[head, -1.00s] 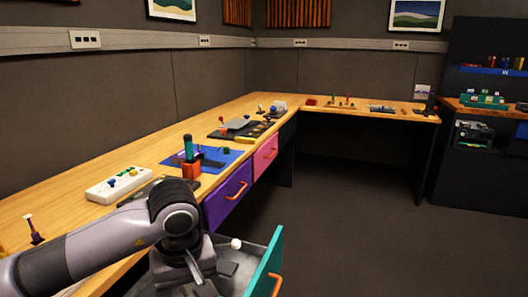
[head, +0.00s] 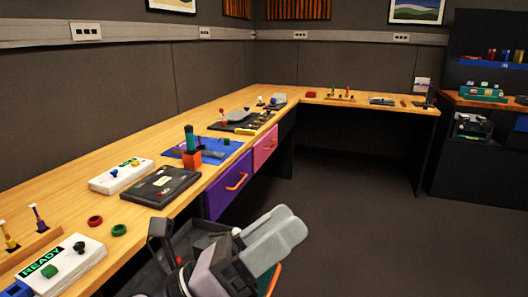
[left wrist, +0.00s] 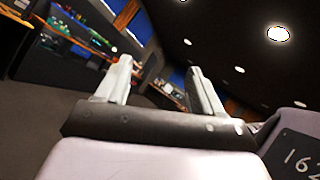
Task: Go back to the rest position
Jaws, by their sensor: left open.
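My left gripper (head: 291,224) is in the lower middle of the head view, raised over the open drawer (head: 172,257), its fingers pointing up and to the right. In the left wrist view the two pale fingers (left wrist: 160,85) stand wide apart with nothing between them, so it is open and empty. Beyond them that view shows the room, tilted, with shelves and ceiling lights. My right gripper is in neither view. A dark panel (head: 160,186) lies on the wooden desk (head: 75,200), left of and apart from my gripper.
The open drawer juts from the desk under my arm, partly hidden. The floor (head: 370,220) to the right is clear.

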